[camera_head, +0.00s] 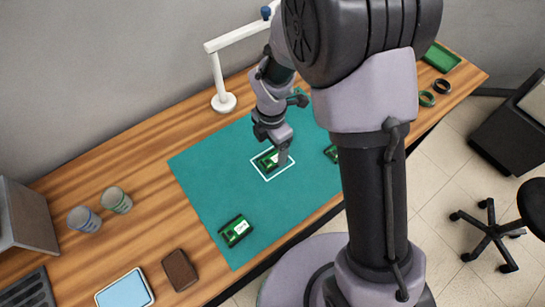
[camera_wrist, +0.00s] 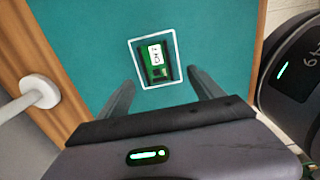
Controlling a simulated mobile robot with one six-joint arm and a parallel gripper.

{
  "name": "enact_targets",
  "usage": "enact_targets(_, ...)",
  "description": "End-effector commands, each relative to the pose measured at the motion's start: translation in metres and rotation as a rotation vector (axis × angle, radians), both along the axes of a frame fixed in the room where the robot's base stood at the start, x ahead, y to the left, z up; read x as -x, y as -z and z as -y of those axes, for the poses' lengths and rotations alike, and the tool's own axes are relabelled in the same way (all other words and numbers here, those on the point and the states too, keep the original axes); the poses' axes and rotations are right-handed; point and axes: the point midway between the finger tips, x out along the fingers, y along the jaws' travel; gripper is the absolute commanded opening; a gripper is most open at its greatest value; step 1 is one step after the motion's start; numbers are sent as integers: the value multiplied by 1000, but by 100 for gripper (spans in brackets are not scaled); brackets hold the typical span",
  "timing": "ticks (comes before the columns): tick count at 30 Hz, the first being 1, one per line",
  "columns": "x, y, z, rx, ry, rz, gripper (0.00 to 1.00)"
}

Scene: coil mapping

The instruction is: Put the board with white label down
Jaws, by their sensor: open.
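A green board with a white label (camera_wrist: 155,55) lies flat inside a white square outline on the teal mat (camera_wrist: 95,30). In the head view the same board (camera_head: 266,161) is partly covered by my gripper (camera_head: 280,156). In the wrist view my gripper (camera_wrist: 160,78) is open, with its two fingers spread apart and nothing between them. The board is beyond the fingertips and looks clear of them. A second green board with a white label (camera_head: 236,231) lies at the mat's front left. Another green board (camera_head: 331,153) is partly hidden behind my arm.
A white lamp stand (camera_head: 223,102) stands behind the mat. Two cups (camera_head: 116,200), a brown wallet-like item (camera_head: 180,270) and a blue-topped tray (camera_head: 125,290) are on the left. Green and dark rings (camera_head: 427,98) and a green tray (camera_head: 441,57) are at the far right.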

Motion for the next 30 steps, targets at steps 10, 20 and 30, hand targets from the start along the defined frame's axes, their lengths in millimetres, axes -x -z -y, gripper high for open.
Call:
enact_targets(10, -3, 49, -6, 0, 1, -1, 76)
enact_targets(20, -4, 67, -7, 0, 2, 4, 72)
enact_targets(30, -4, 67, -7, -1, 2, 3, 6)
